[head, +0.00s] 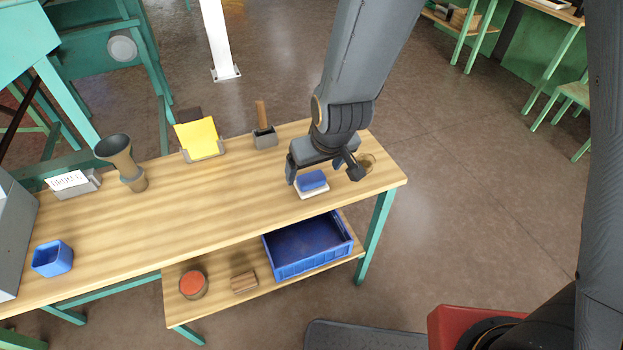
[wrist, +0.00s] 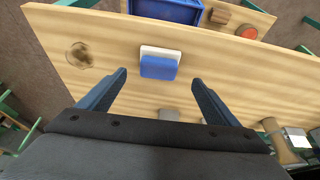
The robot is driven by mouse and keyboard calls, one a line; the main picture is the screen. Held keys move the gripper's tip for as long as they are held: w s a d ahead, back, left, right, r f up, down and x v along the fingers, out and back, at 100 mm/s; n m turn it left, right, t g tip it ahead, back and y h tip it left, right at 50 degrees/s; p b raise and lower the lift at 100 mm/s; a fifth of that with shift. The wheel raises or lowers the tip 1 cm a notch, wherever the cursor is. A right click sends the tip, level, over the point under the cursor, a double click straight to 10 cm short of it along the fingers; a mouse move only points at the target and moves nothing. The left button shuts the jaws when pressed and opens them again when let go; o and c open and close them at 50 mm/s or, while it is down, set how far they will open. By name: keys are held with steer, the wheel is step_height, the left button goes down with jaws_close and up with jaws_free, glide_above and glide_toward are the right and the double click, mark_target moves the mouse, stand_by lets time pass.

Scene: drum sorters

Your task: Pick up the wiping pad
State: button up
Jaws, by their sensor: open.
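The wiping pad (head: 312,182) is a small block, blue on top with a white layer beneath. It lies on the wooden table near its right end. In the wrist view the pad (wrist: 159,66) lies ahead of the fingertips, roughly centred between them. My gripper (head: 323,176) is open and empty above the table at the pad, its fingers spread to either side; it also shows in the wrist view (wrist: 159,76). I cannot tell the exact height of the fingertips over the table.
A round brownish patch or item (wrist: 79,55) is beside the pad. A holder with a wooden handle (head: 264,130), a yellow card stand (head: 199,139), a funnel-shaped cup (head: 121,160) and a blue cup (head: 53,258) stand leftward. A blue crate (head: 308,247) sits on the lower shelf.

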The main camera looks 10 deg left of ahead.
mark_target(311, 177)
steer(key=shift+p+x, duration=0.6)
steer(key=shift+x, duration=2.9)
steer(key=shift+w, duration=0.1)
steer(key=c, duration=1.2)
steer(key=shift+o, duration=0.2)
steer(key=shift+r, duration=0.15)
step_height(311, 177, up, 9)
steer(key=shift+f+p, duration=0.15)
steer(key=shift+p, duration=0.65)
steer(key=shift+r+p, duration=0.45)
steer(key=shift+r, duration=0.1)
